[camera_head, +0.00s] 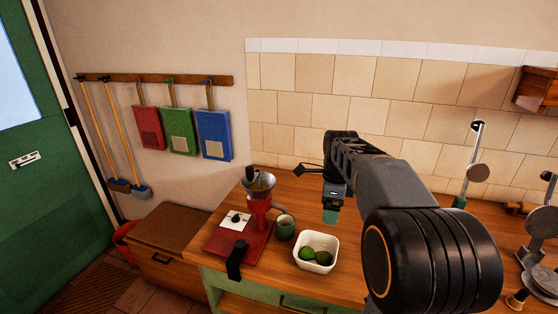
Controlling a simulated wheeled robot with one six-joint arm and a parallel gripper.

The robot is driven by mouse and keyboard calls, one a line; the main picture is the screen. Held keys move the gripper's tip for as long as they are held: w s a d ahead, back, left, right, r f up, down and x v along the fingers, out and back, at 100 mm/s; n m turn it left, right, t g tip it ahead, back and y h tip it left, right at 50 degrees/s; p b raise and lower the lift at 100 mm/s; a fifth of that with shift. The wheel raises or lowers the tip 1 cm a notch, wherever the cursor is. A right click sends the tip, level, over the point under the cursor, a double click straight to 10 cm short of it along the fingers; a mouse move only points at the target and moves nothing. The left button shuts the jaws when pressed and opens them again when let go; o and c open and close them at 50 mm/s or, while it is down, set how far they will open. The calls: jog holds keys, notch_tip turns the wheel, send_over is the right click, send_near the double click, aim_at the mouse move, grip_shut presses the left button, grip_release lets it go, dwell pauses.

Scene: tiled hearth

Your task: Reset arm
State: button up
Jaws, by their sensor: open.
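My gripper (331,212) hangs from the end of my dark arm, pointing down over the wooden counter (345,276). It shows just above and to the right of the white bowl (316,264) in the picture. The gripper is open and I see nothing held in it. Its fingertips are small and partly hidden by its own body. My arm reaches in from the lower right and covers much of the counter's right half.
The bowl holds green fruits (322,257). Metal scales (545,235) stand at right. A wooden shelf (537,89) juts from the tiled wall.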

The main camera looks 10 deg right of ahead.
jog(key=s+a+f+n+t, duration=0.2)
jog(key=s+n, duration=0.6)
jog(key=n, duration=0.4)
jog(key=s+a+f+n+t, duration=0.1)
jog(key=s+a+f+n, duration=0.2)
jog(key=s+a+n, duration=0.4)
jog(key=shift+s+a+f+n+t, duration=0.25)
jog(key=shift+s+f+n+t, duration=0.25)
jog(key=shift+n, duration=1.9)
jog(key=shift+r, duration=0.1)
